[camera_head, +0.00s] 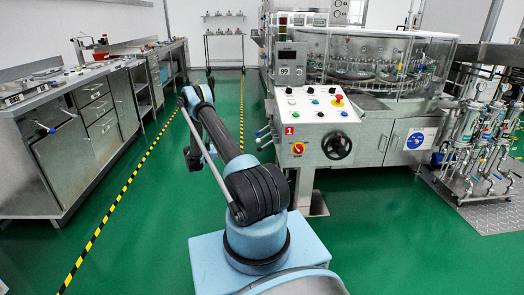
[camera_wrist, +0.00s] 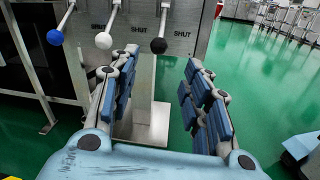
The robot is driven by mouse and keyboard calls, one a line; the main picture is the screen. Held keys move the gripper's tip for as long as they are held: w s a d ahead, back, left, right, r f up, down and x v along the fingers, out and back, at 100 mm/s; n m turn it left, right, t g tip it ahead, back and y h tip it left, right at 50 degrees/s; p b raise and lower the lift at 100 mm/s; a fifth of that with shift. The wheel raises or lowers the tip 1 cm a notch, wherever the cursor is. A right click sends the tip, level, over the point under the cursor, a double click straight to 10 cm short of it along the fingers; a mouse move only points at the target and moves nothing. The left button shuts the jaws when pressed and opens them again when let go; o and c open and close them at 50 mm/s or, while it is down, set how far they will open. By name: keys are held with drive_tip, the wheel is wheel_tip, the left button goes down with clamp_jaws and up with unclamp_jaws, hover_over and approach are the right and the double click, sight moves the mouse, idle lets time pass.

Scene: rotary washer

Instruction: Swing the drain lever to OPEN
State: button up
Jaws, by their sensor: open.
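Three metal levers hang side by side on a grey panel in the wrist view. They end in a blue ball knob (camera_wrist: 55,37), a white ball knob (camera_wrist: 103,40) and a black ball knob (camera_wrist: 158,45). The word SHUT shows on the panel beside the levers. I cannot read which one is the drain lever. My gripper (camera_wrist: 158,62) is open and empty, its padded fingers pointing at the panel. The black knob lies between the fingertips in the picture, apparently beyond them; the white knob is outside the left finger. Small levers (camera_head: 263,136) show on the washer's left side in the head view.
The rotary washer (camera_head: 365,140) has a control panel (camera_head: 315,105) and a black handwheel (camera_head: 337,146). A steel bench (camera_head: 95,120) runs along the left. Filter housings (camera_head: 470,130) stand at right. The green floor (camera_head: 140,235) between is clear.

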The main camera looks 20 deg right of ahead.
sight(260, 148)
drive_tip(key=s+d, duration=0.1)
drive_tip(key=d, duration=0.4)
drive_tip(key=s+d, duration=0.1)
drive_tip(key=d, duration=1.1)
drive_tip(key=shift+s, duration=0.4)
clamp_jaws()
